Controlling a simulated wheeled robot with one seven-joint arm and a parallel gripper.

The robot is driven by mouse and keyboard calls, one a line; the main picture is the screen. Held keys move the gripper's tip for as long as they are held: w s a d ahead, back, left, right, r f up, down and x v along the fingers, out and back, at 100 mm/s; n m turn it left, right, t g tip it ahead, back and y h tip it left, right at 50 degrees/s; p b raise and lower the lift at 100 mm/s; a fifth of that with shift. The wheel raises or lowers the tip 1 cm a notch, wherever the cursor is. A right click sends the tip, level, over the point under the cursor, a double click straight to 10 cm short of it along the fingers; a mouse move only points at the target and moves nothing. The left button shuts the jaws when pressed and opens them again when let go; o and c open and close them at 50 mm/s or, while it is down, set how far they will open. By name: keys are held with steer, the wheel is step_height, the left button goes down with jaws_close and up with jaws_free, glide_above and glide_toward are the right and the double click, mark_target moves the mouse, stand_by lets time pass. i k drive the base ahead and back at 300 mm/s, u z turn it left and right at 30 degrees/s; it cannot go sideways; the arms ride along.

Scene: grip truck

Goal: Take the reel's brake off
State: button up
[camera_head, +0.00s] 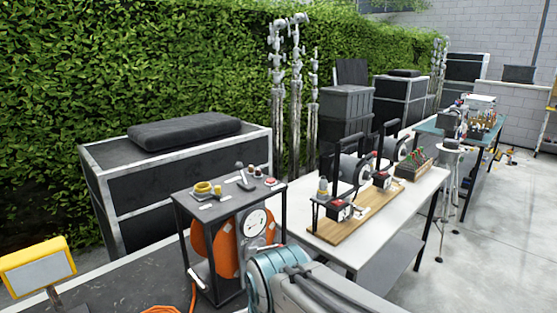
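An orange reel (206,251) sits inside a dark open frame (183,213) at the centre of the head view. A round white dial (256,222) is on the frame's right-hand side. The frame's top carries a yellow ring-shaped part (203,188), small upright knobs or levers (239,166) and a red button (270,182). I cannot tell which of these is the brake. My grey and teal arm shows at the bottom centre and hides part of the frame's lower right side. My gripper's fingers do not show.
A white table (420,187) stands to the right, with a wooden board (328,239) carrying black-framed machines. A yellow lamp (38,266) is at the lower left. Orange cable (160,310) lies at the bottom edge. A black case (115,165) stands behind.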

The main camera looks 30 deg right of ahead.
mark_target(238, 166)
steer(key=u, duration=0.25)
steer(key=k, duration=1.2)
steer(key=z, duration=0.4)
steer(key=i, duration=0.6)
steer(key=z, duration=0.7)
steer(key=i, duration=0.75)
steer(key=u, duration=0.5)
steer(key=i, duration=0.65)
steer(key=u, duration=0.6)
